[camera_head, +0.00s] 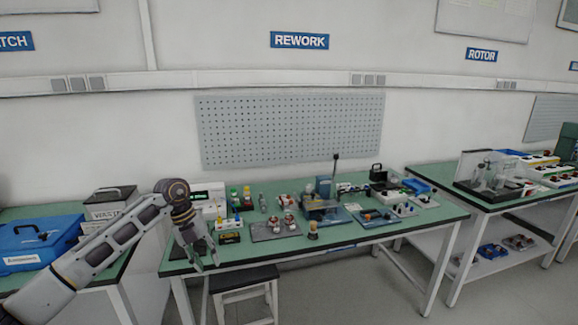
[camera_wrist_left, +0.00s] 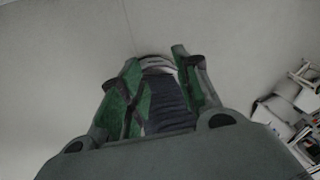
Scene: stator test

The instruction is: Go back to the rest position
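My left arm comes in from the lower left of the head view, bent at the elbow. My left gripper (camera_head: 206,264) hangs fingers down at the front left edge of the green-topped rework table (camera_head: 262,261). Its fingertips are apart and nothing shows held between them in the head view. In the left wrist view the gripper (camera_wrist_left: 158,62) has its fingers spread, with a dark grey shape between or behind them that I cannot identify. My right gripper is out of view.
A stool (camera_head: 244,279) stands below the gripper. A grey tray (camera_head: 268,231) and several small parts stand on the table. A blue case (camera_head: 38,243) and waste box (camera_head: 108,203) are at left. A second table (camera_head: 480,203) is at right.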

